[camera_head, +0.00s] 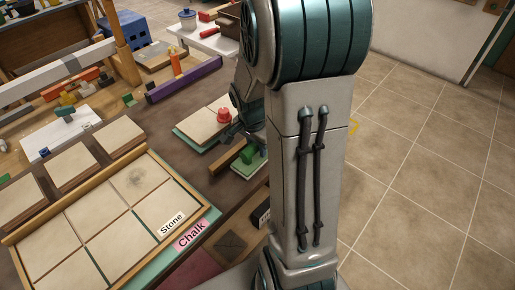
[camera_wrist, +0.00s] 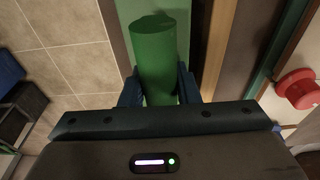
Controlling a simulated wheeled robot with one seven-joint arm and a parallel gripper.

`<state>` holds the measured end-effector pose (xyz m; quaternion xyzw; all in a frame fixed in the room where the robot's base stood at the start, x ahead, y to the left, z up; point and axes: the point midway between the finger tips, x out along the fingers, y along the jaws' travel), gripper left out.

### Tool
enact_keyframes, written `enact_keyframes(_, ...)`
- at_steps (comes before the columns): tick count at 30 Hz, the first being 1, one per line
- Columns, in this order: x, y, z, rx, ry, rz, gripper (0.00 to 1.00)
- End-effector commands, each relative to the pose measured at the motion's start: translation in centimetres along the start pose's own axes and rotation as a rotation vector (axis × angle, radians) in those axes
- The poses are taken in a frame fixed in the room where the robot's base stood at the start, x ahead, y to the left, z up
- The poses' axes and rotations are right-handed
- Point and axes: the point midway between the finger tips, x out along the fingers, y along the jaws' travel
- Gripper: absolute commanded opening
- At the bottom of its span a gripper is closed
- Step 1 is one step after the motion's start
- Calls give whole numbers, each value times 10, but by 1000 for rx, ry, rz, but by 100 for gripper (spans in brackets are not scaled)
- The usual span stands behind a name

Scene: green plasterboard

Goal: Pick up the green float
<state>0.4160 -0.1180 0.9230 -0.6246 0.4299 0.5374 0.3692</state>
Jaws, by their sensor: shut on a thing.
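The green float shows in the wrist view as an upright-looking dark green cylinder (camera_wrist: 158,50), its handle, with a paler green flat part behind it. In the head view the float (camera_head: 248,155) is a small green piece over a flat green base, near the table's right edge, partly hidden by my arm. My gripper (camera_wrist: 158,88) has one finger on each side of the handle and is shut on it. In the head view the fingers are mostly hidden behind my arm. I cannot tell whether the base touches the table.
A wooden strip (camera_wrist: 219,45) runs close beside the float. A red round object (camera_head: 223,115) sits on tan tiles to its upper left; it also shows in the wrist view (camera_wrist: 298,88). A framed tile panel (camera_head: 75,215) lies at lower left. Tiled floor (camera_head: 430,170) is open at right.

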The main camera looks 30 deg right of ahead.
Motion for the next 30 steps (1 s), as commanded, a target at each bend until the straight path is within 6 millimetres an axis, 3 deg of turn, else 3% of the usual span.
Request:
enact_keyframes(5, -30, -1, -5, 1, 4, -7, 2)
enact_keyframes(18, -78, 80, -9, 4, 3, -4, 2)
enact_keyframes(24, -92, 104, -10, 3, 2, -3, 2)
enact_keyframes(30, -99, 115, -10, 1, 1, -2, 2)
